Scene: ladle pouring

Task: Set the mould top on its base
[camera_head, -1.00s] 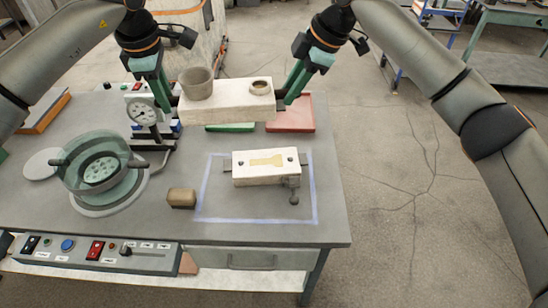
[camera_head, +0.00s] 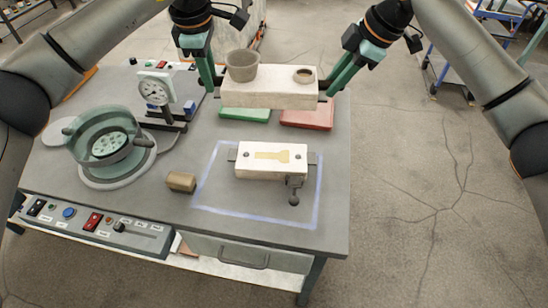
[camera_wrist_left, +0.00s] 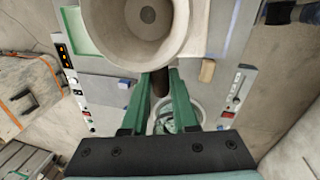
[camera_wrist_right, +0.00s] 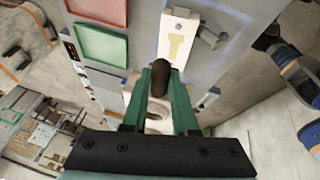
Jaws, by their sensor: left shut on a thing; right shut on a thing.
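The mould top (camera_head: 268,95) is a pale block with a wide grey cup and a small ringed hole on its upper face. In the head view it hangs level above the back of the table, apart from the base. My left gripper (camera_head: 217,86) is shut on its left end, and my right gripper (camera_head: 327,91) is shut on its right end. In the right wrist view the right fingers (camera_wrist_right: 160,80) close around a dark handle. The mould base (camera_head: 271,161) lies on the table inside a blue outline, with a yellowish keyhole-shaped cavity and a clamp at its front right.
A green tray (camera_head: 244,115) and a red tray (camera_head: 307,119) lie behind the base. A small brown block (camera_head: 181,182) sits left of the outline. A round furnace (camera_head: 104,140) and a dial gauge (camera_head: 155,93) stand on the left. A switch panel (camera_head: 95,223) runs along the front.

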